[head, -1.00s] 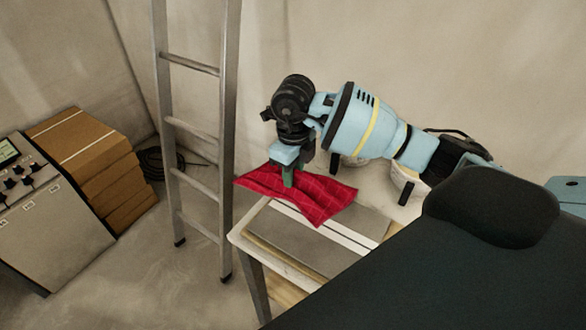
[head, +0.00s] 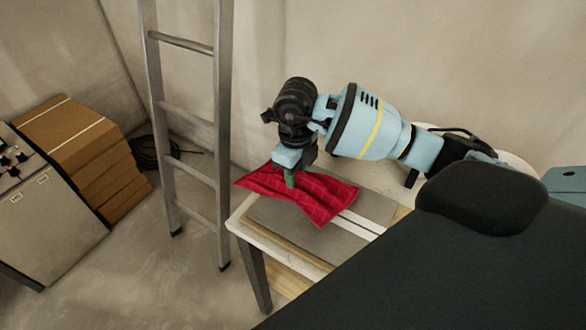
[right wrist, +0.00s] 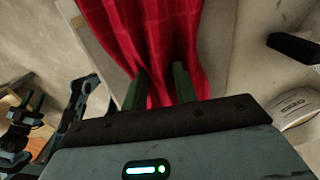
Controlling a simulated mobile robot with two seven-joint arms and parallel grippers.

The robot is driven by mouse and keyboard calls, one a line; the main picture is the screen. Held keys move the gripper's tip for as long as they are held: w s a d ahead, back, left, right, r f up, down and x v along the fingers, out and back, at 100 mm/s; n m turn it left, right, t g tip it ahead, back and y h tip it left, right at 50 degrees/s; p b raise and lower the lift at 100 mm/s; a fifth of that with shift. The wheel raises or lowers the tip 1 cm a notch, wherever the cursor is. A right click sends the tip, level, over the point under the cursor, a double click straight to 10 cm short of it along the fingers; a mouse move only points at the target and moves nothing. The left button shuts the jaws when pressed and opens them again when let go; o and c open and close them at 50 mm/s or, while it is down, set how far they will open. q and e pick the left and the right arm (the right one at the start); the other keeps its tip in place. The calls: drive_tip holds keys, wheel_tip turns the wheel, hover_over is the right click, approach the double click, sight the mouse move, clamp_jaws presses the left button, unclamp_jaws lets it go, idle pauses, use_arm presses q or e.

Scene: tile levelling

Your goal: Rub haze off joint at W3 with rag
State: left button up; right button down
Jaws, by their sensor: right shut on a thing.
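My right gripper (head: 290,179) points down and is shut on a red rag (head: 325,202) with a faint check pattern. The rag spreads out below the fingers, over part of a grey tiled board (head: 290,232) on a small table. Pale joint lines (head: 362,222) run across the board and pass under the rag. I cannot tell whether the rag touches the board, and no W3 label is readable. In the right wrist view the rag (right wrist: 160,35) hangs between the two green fingers.
A metal ladder (head: 185,105) stands left of the table (head: 256,240). Stacked brown boxes (head: 75,140) and a grey control cabinet (head: 45,225) are farther left. A white bucket (right wrist: 300,108) shows at the right of the wrist view.

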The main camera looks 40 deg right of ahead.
drive_tip(key=shift+s+a+r+n, duration=0.25)
drive_tip(key=shift+a+r+n, duration=0.1)
drive_tip(key=shift+n, duration=0.65)
drive_tip(key=s+a+n, duration=0.1)
drive_tip(key=n, duration=0.3)
drive_tip(key=s+a+r+n, duration=0.1)
drive_tip(key=n, duration=0.2)
drive_tip(key=s+a+r+n, duration=0.1)
drive_tip(key=n, duration=0.3)
drive_tip(key=shift+s+a+r+n, duration=0.15)
drive_tip(key=shift+a+r+n, duration=0.1)
drive_tip(key=shift+a+n, duration=0.1)
drive_tip(key=s+a+r+n, duration=0.1)
drive_tip(key=s+a+n, duration=0.1)
drive_tip(key=n, duration=0.7)
drive_tip(key=s+a+r+n, duration=0.1)
drive_tip(key=s+n, duration=0.4)
drive_tip(key=n, duration=0.3)
drive_tip(key=shift+s+a+n, duration=0.2)
drive_tip(key=shift+a+n, duration=0.15)
drive_tip(key=shift+r, duration=0.15)
